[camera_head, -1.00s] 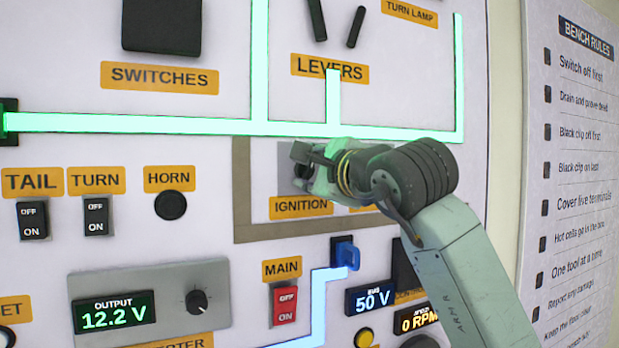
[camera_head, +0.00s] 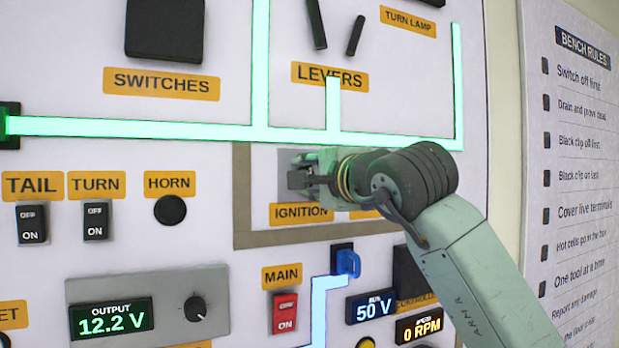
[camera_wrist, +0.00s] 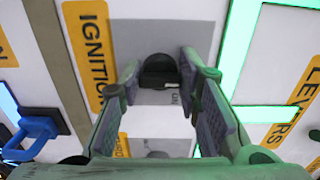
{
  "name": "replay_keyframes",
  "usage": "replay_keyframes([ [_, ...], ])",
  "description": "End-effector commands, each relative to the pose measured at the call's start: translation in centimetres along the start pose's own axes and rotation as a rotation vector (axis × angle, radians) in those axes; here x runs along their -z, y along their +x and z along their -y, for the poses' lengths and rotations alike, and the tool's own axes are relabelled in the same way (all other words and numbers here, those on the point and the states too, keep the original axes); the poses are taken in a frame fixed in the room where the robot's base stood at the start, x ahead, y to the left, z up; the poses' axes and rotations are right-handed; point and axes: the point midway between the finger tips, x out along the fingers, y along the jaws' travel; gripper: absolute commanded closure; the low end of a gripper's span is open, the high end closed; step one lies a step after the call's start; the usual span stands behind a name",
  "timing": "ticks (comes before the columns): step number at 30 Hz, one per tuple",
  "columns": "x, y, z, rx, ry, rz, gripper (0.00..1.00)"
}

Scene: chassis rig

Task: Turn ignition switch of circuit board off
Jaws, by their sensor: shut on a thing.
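The ignition switch is a dark knob (camera_wrist: 160,70) on a grey plate (camera_wrist: 190,35) in the wrist view, beside the yellow IGNITION label (camera_wrist: 88,50). That label also shows in the head view (camera_head: 298,213), under the switch. My gripper (camera_head: 300,174) is at the switch, and its fingers hide most of the knob there. In the wrist view my gripper's two padded fingers (camera_wrist: 158,78) lie on either side of the knob, and it is shut on it. The knob's exact angle is hard to read.
A blue key-like plug (camera_head: 347,262) and the red MAIN switch (camera_head: 285,312) sit below on the circuit board (camera_head: 200,250). A raised brown frame (camera_head: 243,195) surrounds the ignition area. Glowing green strips (camera_head: 200,128) run above. The bench rules sign (camera_head: 580,150) is at the right.

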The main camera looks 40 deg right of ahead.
Motion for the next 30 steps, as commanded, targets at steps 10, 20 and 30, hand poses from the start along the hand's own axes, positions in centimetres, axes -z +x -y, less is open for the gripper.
replay_keyframes([
  [10, -0.1, 0.0, 0.0, -0.001, -0.001, 0.001, 0.59],
  [20, 0.0, 0.0, 0.0, 0.000, 0.000, 0.000, 0.51],
  [30, 0.1, -3.2, 0.0, 0.001, 0.000, -0.003, 0.51],
])
